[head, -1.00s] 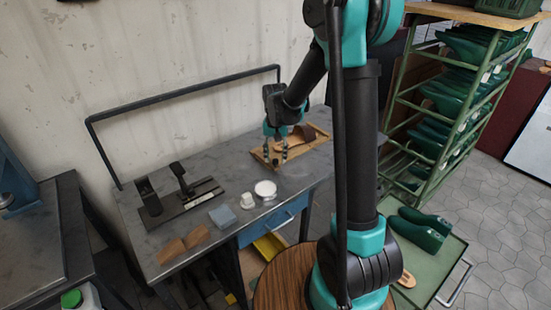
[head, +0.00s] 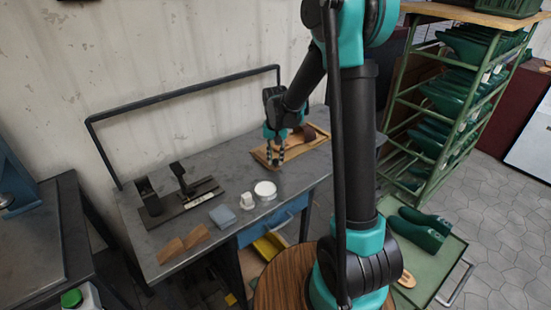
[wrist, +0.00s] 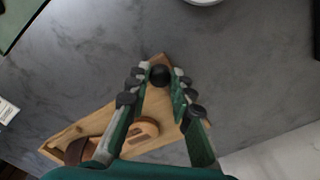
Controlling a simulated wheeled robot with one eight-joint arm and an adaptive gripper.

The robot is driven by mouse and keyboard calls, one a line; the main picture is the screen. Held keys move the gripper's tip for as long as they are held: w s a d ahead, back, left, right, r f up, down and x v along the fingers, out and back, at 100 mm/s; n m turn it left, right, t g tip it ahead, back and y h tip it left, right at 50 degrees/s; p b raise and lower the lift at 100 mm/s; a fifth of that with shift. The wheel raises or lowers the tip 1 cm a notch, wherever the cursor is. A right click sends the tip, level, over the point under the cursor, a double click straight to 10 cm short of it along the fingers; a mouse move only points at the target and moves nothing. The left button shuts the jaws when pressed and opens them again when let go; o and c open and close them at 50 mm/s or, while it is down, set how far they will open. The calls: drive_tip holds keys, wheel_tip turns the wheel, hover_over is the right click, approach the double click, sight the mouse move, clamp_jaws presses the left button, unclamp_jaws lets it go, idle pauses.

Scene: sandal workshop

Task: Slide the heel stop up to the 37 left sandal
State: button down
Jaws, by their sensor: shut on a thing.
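A sandal lies on a wooden board (head: 257,153) on the grey bench. Its brown strap shows in the head view (head: 309,133). In the wrist view, the sandal's rounded tan heel (wrist: 147,128) shows between my fingers, with a dark mark too small to read. The heel stop's round black knob (wrist: 159,74) is between my fingertips, near the board's end, apart from the sandal heel in the picture. My gripper (head: 276,156) is shut on this knob; it also shows in the wrist view (wrist: 158,84). The stop's lower part is hidden.
On the bench to the left are a white round dish (head: 265,189), a small white object (head: 247,200), a blue-grey block (head: 223,215), wooden wedges (head: 184,243) and a black tool stand (head: 181,200). A dark rail (head: 190,95) runs along the back.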

drive_tip(key=shift+w+d, duration=0.8)
drive_tip(key=shift+d, duration=0.35)
drive_tip(key=shift+w+d, duration=0.75)
drive_tip(key=shift+d, duration=0.35)
drive_tip(key=c, duration=1.4)
unclamp_jaws()
drive_tip(key=shift+o, duration=0.3)
drive_tip(key=shift+r, duration=0.15)
wheel_tip(320, 180, up, 12)
